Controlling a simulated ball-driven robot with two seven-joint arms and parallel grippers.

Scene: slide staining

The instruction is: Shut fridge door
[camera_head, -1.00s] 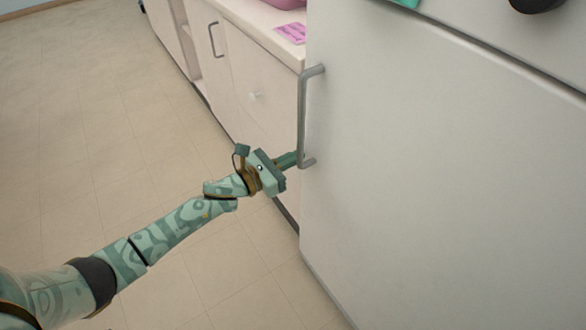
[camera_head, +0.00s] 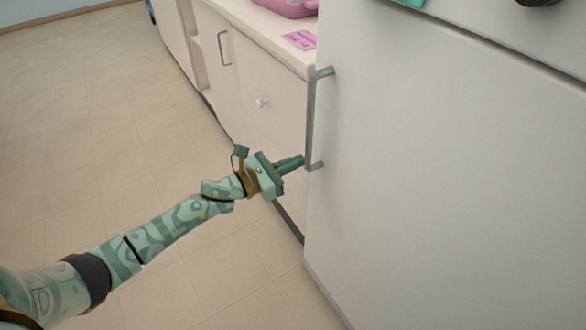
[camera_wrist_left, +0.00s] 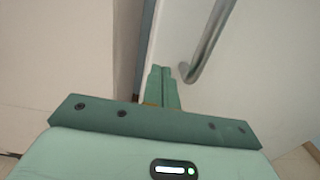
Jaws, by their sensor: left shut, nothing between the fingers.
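The fridge door (camera_head: 440,170) is a large pale panel filling the right side of the head view. Its grey bar handle (camera_head: 311,120) runs upright along the door's left edge. The handle also shows in the left wrist view (camera_wrist_left: 208,45). My left gripper (camera_head: 300,161) is shut and empty, its fingertips just left of the handle's lower end. In the left wrist view the closed fingers (camera_wrist_left: 162,88) point at the door's edge, beside the handle. I cannot tell whether they touch the door. The door looks flush or nearly so. My right gripper is not in view.
A white counter (camera_head: 262,28) with cabinets stands left of the fridge. A pink container (camera_head: 288,8) and a pink note (camera_head: 299,40) lie on it. The tiled floor (camera_head: 90,130) at left is clear.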

